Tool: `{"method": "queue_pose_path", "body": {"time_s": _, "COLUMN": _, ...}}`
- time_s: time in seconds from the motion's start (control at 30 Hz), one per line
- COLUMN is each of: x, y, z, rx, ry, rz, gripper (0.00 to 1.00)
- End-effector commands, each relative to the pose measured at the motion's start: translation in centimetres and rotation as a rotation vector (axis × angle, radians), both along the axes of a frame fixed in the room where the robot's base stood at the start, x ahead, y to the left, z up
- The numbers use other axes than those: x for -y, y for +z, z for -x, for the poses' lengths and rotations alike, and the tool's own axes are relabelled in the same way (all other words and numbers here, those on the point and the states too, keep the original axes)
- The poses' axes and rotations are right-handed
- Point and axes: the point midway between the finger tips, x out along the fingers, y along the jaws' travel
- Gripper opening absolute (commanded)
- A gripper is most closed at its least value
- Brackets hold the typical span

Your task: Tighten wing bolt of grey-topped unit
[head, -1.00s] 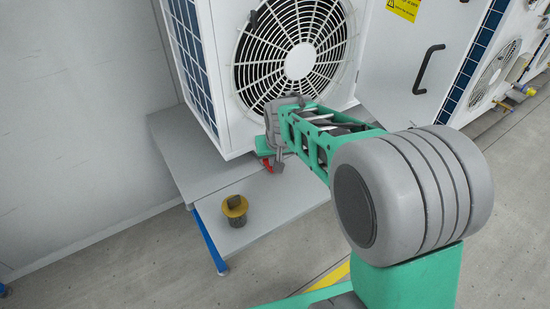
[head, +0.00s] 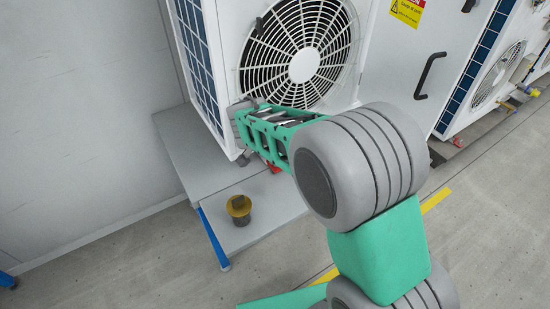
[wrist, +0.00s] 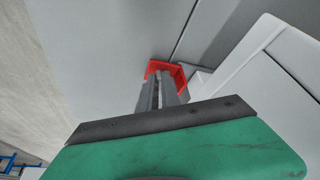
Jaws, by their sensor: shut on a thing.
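My gripper (wrist: 158,84) shows in the wrist view with its grey fingers close together. Their tips are at a red bracket-like part (wrist: 167,66), which seems to be the wing bolt's wings; its exact shape is partly hidden by the fingers. In the head view only a bit of the red part (head: 274,168) shows, below my forearm, at the lower front edge of a white fan unit (head: 228,60). My gripper's fingertips are mostly hidden there. The unit's top is out of view, so its colour cannot be told.
The fan unit stands on a grey stand (head: 180,150) with blue legs. A yellow-brown capped fitting (head: 239,208) stands on the lower shelf. A white cabinet with a black handle (head: 430,75) is to the right.

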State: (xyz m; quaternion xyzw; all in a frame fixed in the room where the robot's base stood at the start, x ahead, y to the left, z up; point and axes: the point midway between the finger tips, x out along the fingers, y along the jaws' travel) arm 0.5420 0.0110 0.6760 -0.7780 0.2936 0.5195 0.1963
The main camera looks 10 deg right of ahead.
Motion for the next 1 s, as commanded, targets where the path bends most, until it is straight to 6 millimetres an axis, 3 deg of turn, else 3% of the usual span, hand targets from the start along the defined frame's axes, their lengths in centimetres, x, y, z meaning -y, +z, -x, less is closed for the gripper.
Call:
{"method": "queue_pose_path", "body": {"time_s": 0.57, "x": -0.09, "y": -0.08, "z": 0.02, "rx": -0.003, "ry": -0.037, "rz": 0.0, "gripper": 0.0}}
{"method": "queue_pose_path", "body": {"time_s": 0.6, "x": -0.09, "y": -0.08, "z": 0.02, "rx": -0.003, "ry": -0.037, "rz": 0.0, "gripper": 0.1}}
{"method": "queue_pose_path", "body": {"time_s": 0.83, "x": -0.06, "y": -0.04, "z": 0.0, "rx": -0.001, "ry": -0.037, "rz": 0.0, "gripper": 0.28}}
{"method": "queue_pose_path", "body": {"time_s": 1.0, "x": -0.05, "y": -0.02, "z": -0.02, "rx": -0.001, "ry": -0.037, "rz": 0.0, "gripper": 0.29}}
